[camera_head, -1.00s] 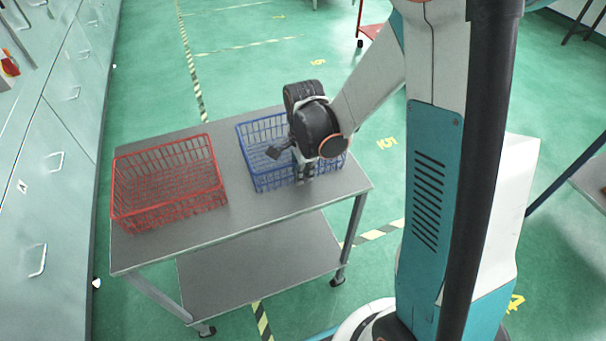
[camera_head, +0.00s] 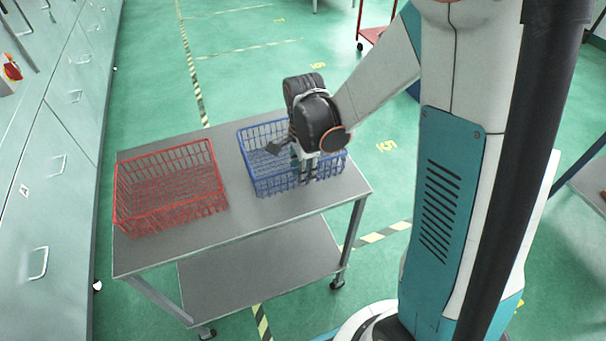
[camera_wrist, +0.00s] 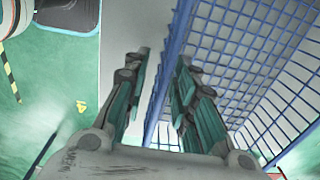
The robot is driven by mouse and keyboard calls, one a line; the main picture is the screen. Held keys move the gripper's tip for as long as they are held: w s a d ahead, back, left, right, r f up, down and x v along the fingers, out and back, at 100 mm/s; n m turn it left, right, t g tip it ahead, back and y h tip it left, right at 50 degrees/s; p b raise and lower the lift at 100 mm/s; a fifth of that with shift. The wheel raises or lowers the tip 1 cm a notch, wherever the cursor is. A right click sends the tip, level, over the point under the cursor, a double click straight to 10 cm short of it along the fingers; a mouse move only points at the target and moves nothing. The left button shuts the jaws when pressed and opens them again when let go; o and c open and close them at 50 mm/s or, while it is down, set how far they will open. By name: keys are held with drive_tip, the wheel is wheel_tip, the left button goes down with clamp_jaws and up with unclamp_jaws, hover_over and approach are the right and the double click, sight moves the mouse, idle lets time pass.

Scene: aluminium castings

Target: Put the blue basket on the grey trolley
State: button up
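The blue wire basket (camera_head: 262,150) stands upright on the right part of a grey two-shelf wheeled trolley (camera_head: 232,222). My gripper (camera_head: 308,176) points down at the basket's near wall, towards its right end. In the wrist view, my gripper (camera_wrist: 161,60) has its two fingers apart, with the blue basket's wall (camera_wrist: 180,30) running between them. A clear gap shows between the left finger and the wall; the right finger is on the mesh side, close to the wall. My wrist hides part of the basket's back right.
A red wire basket (camera_head: 168,188) stands left on the same trolley, with a bare strip between the baskets. Pale cabinets (camera_head: 45,190) line the left side. Another grey surface (camera_head: 592,185) shows at the right edge. A red-topped item (camera_head: 372,35) stands at the back. Green floor is open behind.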

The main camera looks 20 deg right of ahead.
wheel_tip(320, 180, up, 9)
drive_tip(key=p, duration=0.3)
drive_tip(key=s+a+r+n+t, duration=0.1)
drive_tip(key=s+r+n+t, duration=0.6)
drive_tip(key=s+r+n, duration=0.5)
drive_tip(key=s+n, duration=0.1)
drive_tip(key=n, duration=0.5)
drive_tip(key=shift+s+r, duration=0.25)
drive_tip(key=shift+s, duration=0.15)
